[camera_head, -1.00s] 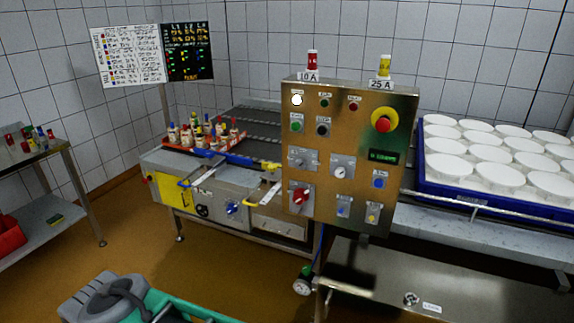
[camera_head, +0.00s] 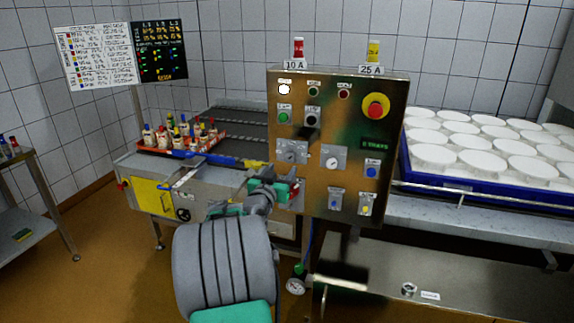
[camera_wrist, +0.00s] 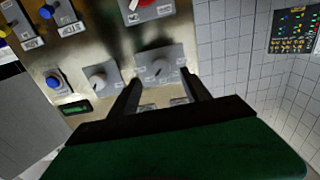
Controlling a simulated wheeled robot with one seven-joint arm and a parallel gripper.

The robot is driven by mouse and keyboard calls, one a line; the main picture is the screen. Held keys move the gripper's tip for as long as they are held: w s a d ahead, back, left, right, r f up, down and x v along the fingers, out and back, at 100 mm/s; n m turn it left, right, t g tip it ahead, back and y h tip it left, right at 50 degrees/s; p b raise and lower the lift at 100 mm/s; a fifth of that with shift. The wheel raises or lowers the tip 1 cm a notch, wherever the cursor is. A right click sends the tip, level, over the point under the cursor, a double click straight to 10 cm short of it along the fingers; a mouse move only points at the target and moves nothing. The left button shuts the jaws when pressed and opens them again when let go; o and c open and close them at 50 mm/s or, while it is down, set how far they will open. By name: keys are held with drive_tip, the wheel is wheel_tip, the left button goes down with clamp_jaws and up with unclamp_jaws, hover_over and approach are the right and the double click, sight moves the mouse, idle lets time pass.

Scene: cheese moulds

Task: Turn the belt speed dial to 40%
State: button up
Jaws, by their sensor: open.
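The steel control panel (camera_head: 318,222) carries two grey dials on pale plates. The left dial (camera_head: 291,155) and the right dial (camera_head: 333,162) sit side by side; their labels and scales are too small to read. In the wrist view the panel appears upside down. There the left dial (camera_wrist: 158,67) shows between and beyond the fingertips, and the right dial (camera_wrist: 98,80) is outside them. My gripper (camera_head: 285,188) is low in front of the panel's left part. In the wrist view my gripper (camera_wrist: 161,78) is open and empty; contact with the dial cannot be told.
A red rotary switch (camera_wrist: 142,3) is near the dials, and my gripper covers it in the head view. A red emergency button (camera_head: 376,106), small buttons and a green display (camera_head: 376,143) share the panel. A blue tray (camera_head: 440,182) of white moulds is right; a bottle tray (camera_head: 160,151) is left.

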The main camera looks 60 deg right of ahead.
sight(289, 159)
drive_tip(key=d, duration=0.4)
drive_tip(key=w+d+p, duration=0.1)
drive_tip(key=d, duration=0.1)
drive_tip(key=shift+d, duration=0.2)
drive_tip(key=shift+c, duration=0.4)
clamp_jaws()
